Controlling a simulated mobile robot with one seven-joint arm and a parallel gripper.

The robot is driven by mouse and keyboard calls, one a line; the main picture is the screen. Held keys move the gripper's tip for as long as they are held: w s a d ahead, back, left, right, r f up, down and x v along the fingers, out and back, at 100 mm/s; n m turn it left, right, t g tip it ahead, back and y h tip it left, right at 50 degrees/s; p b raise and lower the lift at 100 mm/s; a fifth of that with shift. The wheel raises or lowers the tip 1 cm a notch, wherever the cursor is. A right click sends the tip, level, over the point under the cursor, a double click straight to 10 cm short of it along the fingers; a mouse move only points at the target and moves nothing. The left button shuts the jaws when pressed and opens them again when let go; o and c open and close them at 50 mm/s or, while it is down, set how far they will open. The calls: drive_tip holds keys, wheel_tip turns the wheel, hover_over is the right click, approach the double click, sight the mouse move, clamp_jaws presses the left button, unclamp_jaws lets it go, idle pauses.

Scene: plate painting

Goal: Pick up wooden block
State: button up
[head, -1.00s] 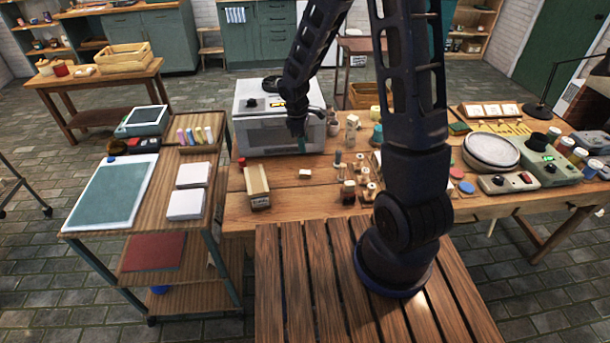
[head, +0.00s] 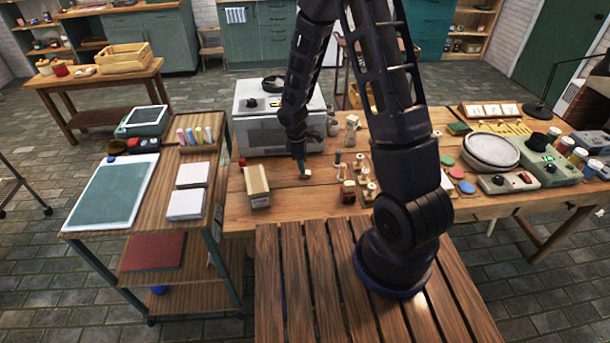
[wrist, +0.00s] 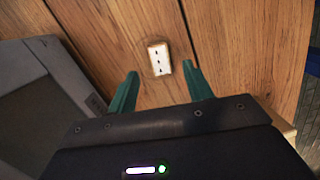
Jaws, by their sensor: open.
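A small pale block with dark dots on its face (wrist: 159,59) lies on the wooden table in the wrist view. In the head view the same small block (head: 306,174) is partly hidden by my gripper's tip. My gripper (wrist: 160,88) has its two green fingers apart and empty. The block lies just beyond the fingertips, between their lines and a little nearer the right finger. In the head view my gripper (head: 301,168) is low over the table at the block; I cannot tell whether they touch.
A white oven-like box (head: 270,115) stands just behind the gripper. An upright cardboard-coloured box (head: 257,186) stands to the left. Several small bottles and spools (head: 362,185) stand to the right. The table in front of the block is mostly clear.

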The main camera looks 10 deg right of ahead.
drive_tip(key=shift+d+f, duration=0.2)
drive_tip(key=shift+f, duration=0.8)
drive_tip(key=shift+d+f, duration=0.15)
drive_tip(key=shift+f, duration=0.8)
drive_tip(key=shift+s, duration=0.1)
drive_tip(key=c, duration=1.1)
